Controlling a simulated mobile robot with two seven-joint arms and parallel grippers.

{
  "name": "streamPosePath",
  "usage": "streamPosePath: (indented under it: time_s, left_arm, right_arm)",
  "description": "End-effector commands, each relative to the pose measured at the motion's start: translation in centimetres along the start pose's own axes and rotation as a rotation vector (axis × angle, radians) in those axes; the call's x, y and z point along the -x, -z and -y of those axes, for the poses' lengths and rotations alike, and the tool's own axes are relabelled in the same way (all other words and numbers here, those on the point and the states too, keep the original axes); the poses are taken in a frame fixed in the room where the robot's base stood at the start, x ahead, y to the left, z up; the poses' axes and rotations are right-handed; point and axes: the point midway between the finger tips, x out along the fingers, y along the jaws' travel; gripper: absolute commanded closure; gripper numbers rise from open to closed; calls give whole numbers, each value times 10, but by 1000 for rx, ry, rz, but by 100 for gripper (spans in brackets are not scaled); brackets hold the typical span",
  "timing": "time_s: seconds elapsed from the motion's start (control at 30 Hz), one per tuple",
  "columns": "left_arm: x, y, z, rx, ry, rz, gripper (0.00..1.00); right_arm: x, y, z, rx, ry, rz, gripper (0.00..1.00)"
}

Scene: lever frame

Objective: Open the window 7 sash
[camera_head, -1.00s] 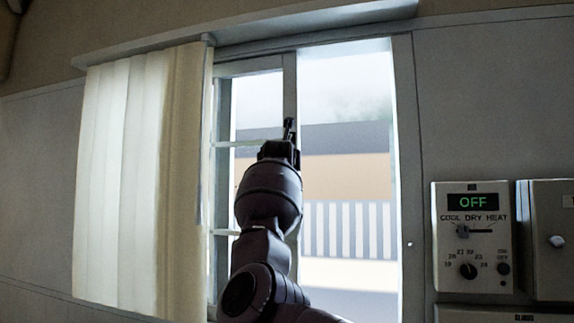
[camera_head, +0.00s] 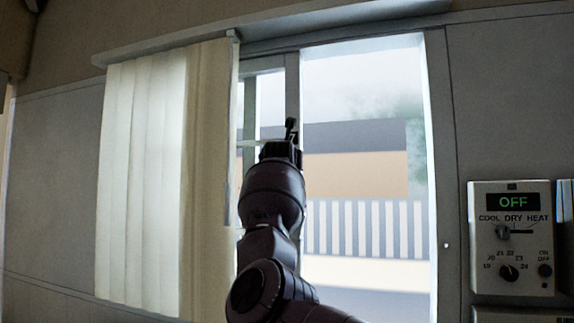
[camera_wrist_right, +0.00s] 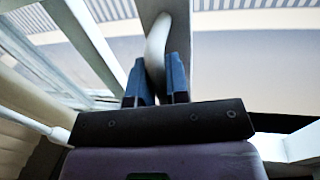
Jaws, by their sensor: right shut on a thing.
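The window sash (camera_head: 292,85) is a pale-framed sliding panel, partly behind the curtain at its left. A wide clear opening lies on its right, up to the right jamb (camera_head: 440,180). The sash handle (camera_head: 291,128) is on the sash's right stile, and shows as a curved pale bar in the right wrist view (camera_wrist_right: 158,40). My right gripper (camera_head: 282,150) is shut on this handle; its two blue fingers (camera_wrist_right: 157,84) sit on either side of the bar. My arm hides the lower part of the stile. My left gripper is not in view.
A cream curtain (camera_head: 165,180) hangs left of the arm and covers the left part of the window. A control panel (camera_head: 512,238) reading OFF is on the wall at the right. A fence (camera_head: 365,228) shows outside.

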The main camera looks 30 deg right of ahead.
Motion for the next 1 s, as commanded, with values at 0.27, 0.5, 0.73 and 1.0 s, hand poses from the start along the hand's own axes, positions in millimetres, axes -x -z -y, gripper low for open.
streamPosePath:
  time_s: [0.27, 0.5, 0.73, 1.0]
  left_arm:
    - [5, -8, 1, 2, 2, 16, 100]
    - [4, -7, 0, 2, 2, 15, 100]
    - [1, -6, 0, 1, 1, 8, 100]
    - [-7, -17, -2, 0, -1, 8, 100]
  right_arm:
    - [1, -4, 1, -2, 1, 8, 74]
    - [0, -2, 0, -1, 0, 3, 60]
    - [4, 0, 0, -2, 0, 2, 60]
    - [33, 2, -1, -2, 0, 2, 60]
